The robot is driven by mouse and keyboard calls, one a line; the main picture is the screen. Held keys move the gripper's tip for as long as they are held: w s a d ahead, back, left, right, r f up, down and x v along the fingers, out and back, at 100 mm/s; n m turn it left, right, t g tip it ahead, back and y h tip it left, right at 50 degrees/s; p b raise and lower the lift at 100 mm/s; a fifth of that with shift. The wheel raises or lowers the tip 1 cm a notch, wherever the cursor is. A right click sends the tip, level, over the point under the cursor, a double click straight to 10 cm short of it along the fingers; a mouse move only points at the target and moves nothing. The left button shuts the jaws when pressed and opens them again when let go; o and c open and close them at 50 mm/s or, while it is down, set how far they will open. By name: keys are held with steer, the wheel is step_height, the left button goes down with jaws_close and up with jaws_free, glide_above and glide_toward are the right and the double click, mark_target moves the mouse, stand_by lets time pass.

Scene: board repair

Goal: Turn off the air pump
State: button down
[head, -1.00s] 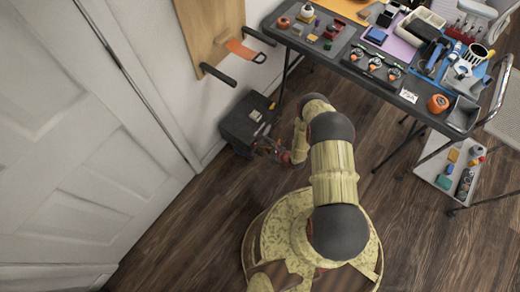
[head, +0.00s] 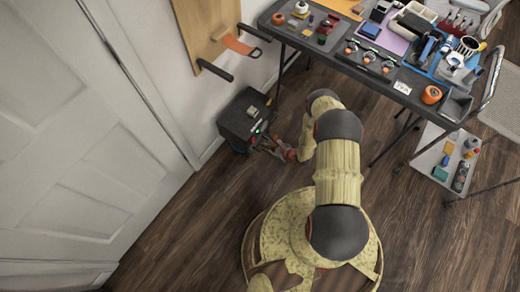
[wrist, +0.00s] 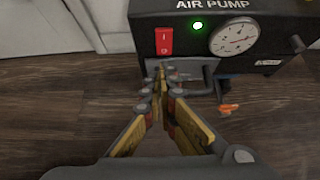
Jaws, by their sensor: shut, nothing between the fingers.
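The air pump (head: 238,120) is a black box on the floor by the wall in the head view. In the wrist view its front panel (wrist: 284,52) shows an "AIR PUMP" label, a red rocker switch (wrist: 165,41) marked I and O, a lit green light (wrist: 197,26) and a round gauge (wrist: 233,37). My gripper (wrist: 160,70) is shut and empty, its fingertips just below the switch in the picture. I cannot tell whether they touch the panel. In the head view my gripper (head: 264,142) is at the pump's front.
An orange-ended fitting (wrist: 229,107) sticks out below the gauge. A work table (head: 395,84) with tools stands at the upper right. A white door (head: 75,130) is at the left. Wooden floor (head: 190,235) is clear left of my base.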

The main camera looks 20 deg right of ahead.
steer(key=p+v, duration=0.2)
steer(key=v, duration=0.7)
steer(key=shift+r+p, duration=0.25)
steer(key=shift+p, duration=0.15)
steer(key=shift+s+d, duration=0.1)
